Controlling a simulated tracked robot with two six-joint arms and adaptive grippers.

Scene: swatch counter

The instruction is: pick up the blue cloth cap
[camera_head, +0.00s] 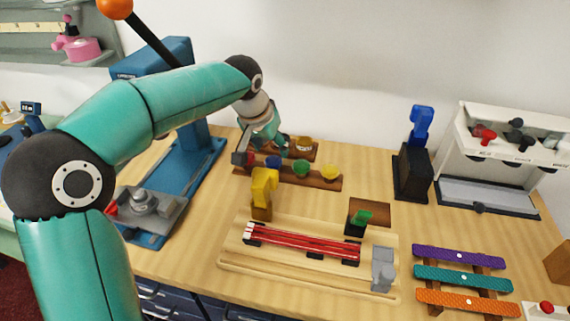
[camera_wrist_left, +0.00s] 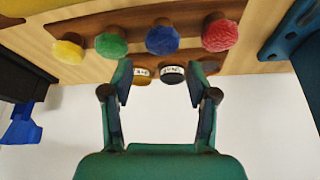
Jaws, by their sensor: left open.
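The blue cloth cap (camera_head: 273,162) sits on a brown wooden rack (camera_head: 316,181) on the counter, in a row between a red cap (camera_head: 250,158) and a green cap (camera_head: 301,168). In the left wrist view the blue cap (camera_wrist_left: 163,37) is round and fully visible, beyond the fingertips. My left gripper (camera_head: 262,150) is over the rack in the head view, close to the blue and red caps. In the wrist view my left gripper (camera_wrist_left: 160,75) is open and empty, its fingers spread to either side of the blue cap's line. My right gripper is not seen.
A yellow cap (camera_head: 329,173) ends the row. A second rack with labelled pots (camera_head: 304,143) stands behind it, near the wall. A yellow block-like tool (camera_head: 263,190) stands in front. A blue press (camera_head: 185,165) is to the left.

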